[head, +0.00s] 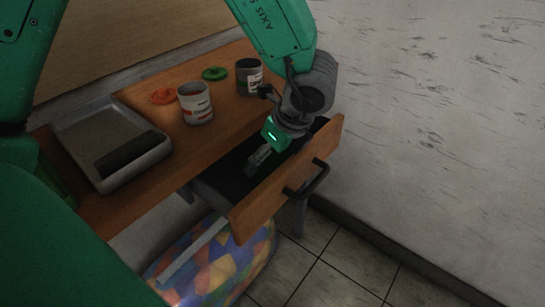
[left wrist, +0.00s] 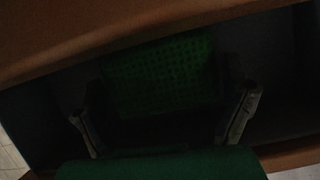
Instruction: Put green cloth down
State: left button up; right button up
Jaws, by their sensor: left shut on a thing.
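My left gripper (head: 258,157) reaches down into the open drawer (head: 285,190) of the wooden desk. In the left wrist view the green cloth (left wrist: 160,72) is a dark green, textured piece inside the drawer. The picture is dark, so the contact and whether the cloth rests on the drawer floor cannot be made out. The cloth is hard to see in the head view. My right gripper is not in view.
On the desk (head: 150,115) stand a white can (head: 196,104), a dark-labelled can (head: 249,77), an orange lid (head: 163,97), a green lid (head: 215,73) and a grey tray (head: 85,125) with a dark roller. A colourful bag (head: 225,265) lies below. The wall is close on the right.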

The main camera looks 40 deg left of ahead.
pick_arm(q)
jog(key=shift+s+a+f, duration=0.15)
jog(key=shift+a+f, duration=0.15)
jog(key=shift+a, duration=0.2)
jog(key=shift+c, duration=0.4)
jog(key=o, duration=0.9)
jog(key=shift+d, duration=0.35)
jog(key=shift+d+r, duration=0.15)
jog(key=shift+r, duration=0.1)
jog(key=p+v, duration=0.3)
jog(key=v, duration=0.8)
jog(key=shift+r, duration=0.35)
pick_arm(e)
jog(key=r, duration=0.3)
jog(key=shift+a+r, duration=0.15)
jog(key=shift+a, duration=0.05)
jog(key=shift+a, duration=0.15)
